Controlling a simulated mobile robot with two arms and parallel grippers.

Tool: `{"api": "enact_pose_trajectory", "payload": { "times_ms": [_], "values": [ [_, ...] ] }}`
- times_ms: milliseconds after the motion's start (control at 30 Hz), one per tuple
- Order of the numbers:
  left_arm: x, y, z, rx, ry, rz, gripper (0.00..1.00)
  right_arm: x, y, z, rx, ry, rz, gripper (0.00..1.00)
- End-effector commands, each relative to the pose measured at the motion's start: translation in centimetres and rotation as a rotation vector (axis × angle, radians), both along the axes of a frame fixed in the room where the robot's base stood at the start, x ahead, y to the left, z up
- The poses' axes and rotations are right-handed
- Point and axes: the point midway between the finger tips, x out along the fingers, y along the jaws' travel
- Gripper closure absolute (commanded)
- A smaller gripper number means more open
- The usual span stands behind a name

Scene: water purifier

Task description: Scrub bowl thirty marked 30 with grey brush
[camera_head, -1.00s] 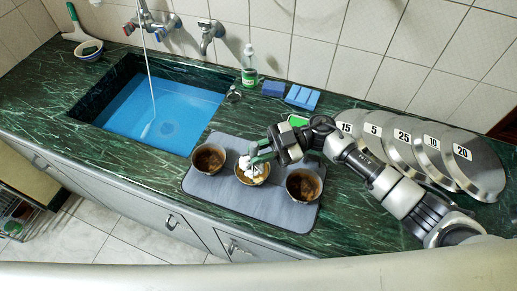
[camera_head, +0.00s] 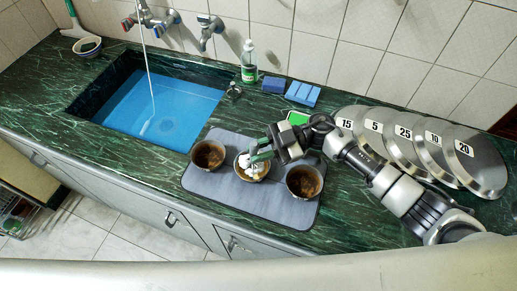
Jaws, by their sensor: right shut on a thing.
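Three bowls stand in a row on a grey mat (camera_head: 225,195): a left bowl (camera_head: 208,154), a middle bowl (camera_head: 252,178) and a right bowl (camera_head: 304,181). The outer two look dark brown inside. The middle bowl holds whitish matter, and no number shows on any bowl. My right gripper (camera_head: 262,153) reaches in from the right over the middle bowl. It is shut on a small brush, whose grey colour and head are hard to make out against the bowl. My left gripper is not in view.
The blue-bottomed sink (camera_head: 165,110) with running water lies left. Round metal discs (camera_head: 480,165) marked 15, 5, 25, 10 and 20 lean at the right.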

Motion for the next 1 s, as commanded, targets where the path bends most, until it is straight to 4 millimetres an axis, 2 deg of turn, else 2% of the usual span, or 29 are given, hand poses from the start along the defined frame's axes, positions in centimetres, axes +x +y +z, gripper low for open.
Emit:
{"api": "enact_pose_trajectory", "payload": {
  "times_ms": [1000],
  "values": [
    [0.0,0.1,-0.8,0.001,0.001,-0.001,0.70,0.0,0.0,-1.1,0.000,0.000,0.000,1.00]
  ]
}}
